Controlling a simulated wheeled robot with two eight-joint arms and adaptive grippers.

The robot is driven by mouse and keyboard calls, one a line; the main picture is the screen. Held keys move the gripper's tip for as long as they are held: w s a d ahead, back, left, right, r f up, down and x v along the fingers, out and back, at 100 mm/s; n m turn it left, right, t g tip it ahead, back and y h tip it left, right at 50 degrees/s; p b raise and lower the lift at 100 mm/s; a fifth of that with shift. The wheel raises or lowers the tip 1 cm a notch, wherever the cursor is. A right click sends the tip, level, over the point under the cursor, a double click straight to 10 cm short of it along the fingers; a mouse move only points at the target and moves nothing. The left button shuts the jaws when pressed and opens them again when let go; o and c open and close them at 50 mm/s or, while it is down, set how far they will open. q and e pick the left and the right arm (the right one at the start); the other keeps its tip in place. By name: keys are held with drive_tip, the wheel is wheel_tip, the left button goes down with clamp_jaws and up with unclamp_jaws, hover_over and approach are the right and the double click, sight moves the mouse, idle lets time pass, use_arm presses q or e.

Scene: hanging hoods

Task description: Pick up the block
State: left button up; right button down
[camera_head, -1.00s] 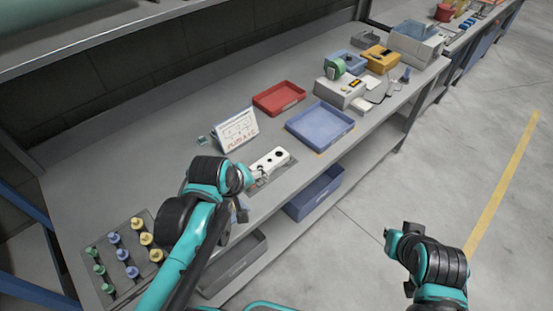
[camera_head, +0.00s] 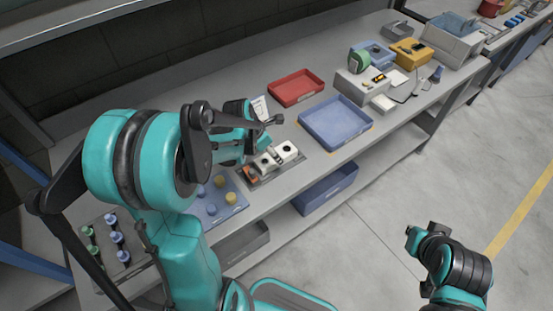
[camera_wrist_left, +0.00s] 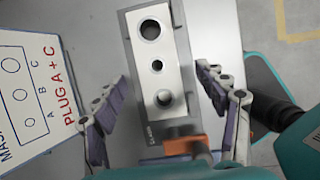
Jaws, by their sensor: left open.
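The block (camera_head: 283,155) is white with dark round holes in its top. It lies in a grey holder (camera_head: 262,181) near the bench's front edge. In the left wrist view the block (camera_wrist_left: 157,95) shows three holes in a row. My left gripper (camera_wrist_left: 160,76) is open, with one finger on each side of the block in that view. I cannot tell whether the fingers touch it. In the head view the left gripper (camera_head: 266,132) is over the block's far side. My right gripper (camera_head: 412,234) is apart from the bench, and its fingers are unclear.
An orange piece (camera_wrist_left: 184,146) is at the block's near end. A sign card (camera_wrist_left: 30,80) stands beside it. A blue tray (camera_head: 337,146) and a red tray (camera_head: 296,102) lie beyond. Pegs (camera_head: 204,191) lie at left on a blue board (camera_head: 236,210).

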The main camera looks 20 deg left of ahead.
use_arm(q)
drive_tip(key=b+x, duration=0.2)
drive_tip(key=x, duration=0.2)
drive_tip(key=shift+w+f, duration=0.3)
drive_tip(key=shift+r, duration=0.1)
clamp_jaws()
drive_tip(key=shift+r, duration=0.1)
